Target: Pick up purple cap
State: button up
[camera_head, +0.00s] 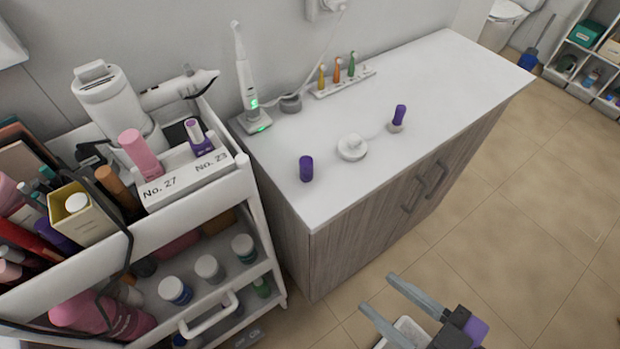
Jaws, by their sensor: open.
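A dark purple cap (306,168) stands upright by itself near the front left edge of the white countertop (440,82). A second purple-topped piece (399,116) stands farther right on the counter, with a pale base. My gripper (379,293) is at the lower right, in front of the cabinet and apart from the counter. Its two grey fingers are spread, with nothing between them, and point toward the upper left. Nothing hides the lone purple cap.
A white round stand (352,147) sits between the two purple pieces. An electric toothbrush (246,80) and a rack of coloured brush heads (343,81) are behind. A crowded cosmetics cart (250,205) stands left of the cabinet. The counter's right part is clear.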

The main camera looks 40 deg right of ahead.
aim_at(305, 161)
jog(key=l+u, duration=1.05)
jog(key=k+l+u, duration=0.25)
jog(key=u, duration=0.15)
